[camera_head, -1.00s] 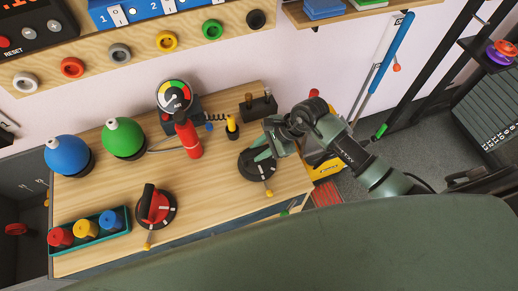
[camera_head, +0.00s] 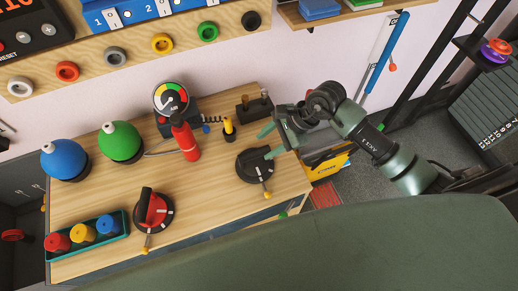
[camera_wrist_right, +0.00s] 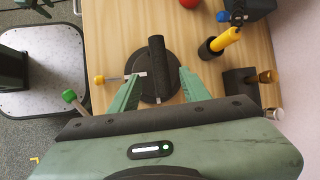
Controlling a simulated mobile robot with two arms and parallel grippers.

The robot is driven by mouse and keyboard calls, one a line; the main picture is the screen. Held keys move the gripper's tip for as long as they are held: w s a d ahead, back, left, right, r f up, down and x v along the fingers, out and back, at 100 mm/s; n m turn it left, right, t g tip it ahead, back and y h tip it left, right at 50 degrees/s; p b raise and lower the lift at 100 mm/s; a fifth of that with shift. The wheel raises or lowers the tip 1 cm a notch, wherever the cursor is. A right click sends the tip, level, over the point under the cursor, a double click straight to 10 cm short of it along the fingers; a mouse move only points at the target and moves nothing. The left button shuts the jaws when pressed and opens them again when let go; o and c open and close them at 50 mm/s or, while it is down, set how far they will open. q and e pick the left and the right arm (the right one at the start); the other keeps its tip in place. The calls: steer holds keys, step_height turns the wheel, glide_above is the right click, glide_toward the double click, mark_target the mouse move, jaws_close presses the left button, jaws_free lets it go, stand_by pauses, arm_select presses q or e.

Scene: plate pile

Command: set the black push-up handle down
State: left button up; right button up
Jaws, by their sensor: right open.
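The black push-up handle (camera_head: 252,165) stands on the right part of the wooden table, with its round black base resting flat. In the right wrist view the handle's black grip bar (camera_wrist_right: 157,55) shows above its disc, in line with the gap between the fingers. My right gripper (camera_head: 270,141) is open and empty, just above and to the right of the handle in the head view. Its two green fingers (camera_wrist_right: 156,90) are spread on either side of the disc in the wrist view. I cannot see my left gripper.
The wooden table (camera_head: 210,195) also bears a red-and-black handle (camera_head: 153,212), a red cylinder (camera_head: 187,140) by a gauge (camera_head: 171,97), blue (camera_head: 62,160) and green (camera_head: 120,143) balls, and a teal tray (camera_head: 122,218). A dark block (camera_head: 255,108) stands behind the black handle.

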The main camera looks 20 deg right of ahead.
steer(key=v, duration=0.5)
steer(key=shift+s+d+r, duration=0.1)
steer(key=shift+d+r, duration=0.05)
steer(key=shift+r, duration=0.15)
stand_by(0.9)
